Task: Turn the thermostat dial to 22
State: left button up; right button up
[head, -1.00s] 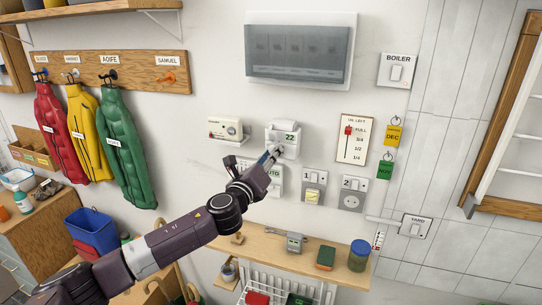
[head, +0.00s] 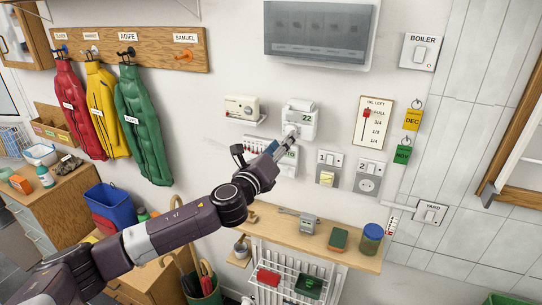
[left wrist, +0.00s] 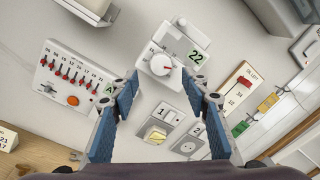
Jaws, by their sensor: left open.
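My left gripper (head: 285,146) is at the lower edge of the thermostat. In the left wrist view my open fingers (left wrist: 164,88) stand wide apart to either side below the dial, with nothing between them. I cannot tell any contact with the dial. My right gripper is out of view.
A panel with red sliders (left wrist: 74,72) is left of the thermostat, and switches (head: 328,168) are below it. A cream box (head: 241,107) sits close at its left. The oil gauge (head: 375,122) hangs to the right. A wooden shelf (head: 270,226) runs underneath.

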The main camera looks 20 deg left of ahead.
pick_arm(q)
jog(key=s, duration=0.8)
jog(key=shift+a+f, duration=0.2)
jog(key=shift+a, duration=0.2)
jog(key=shift+w, duration=0.1)
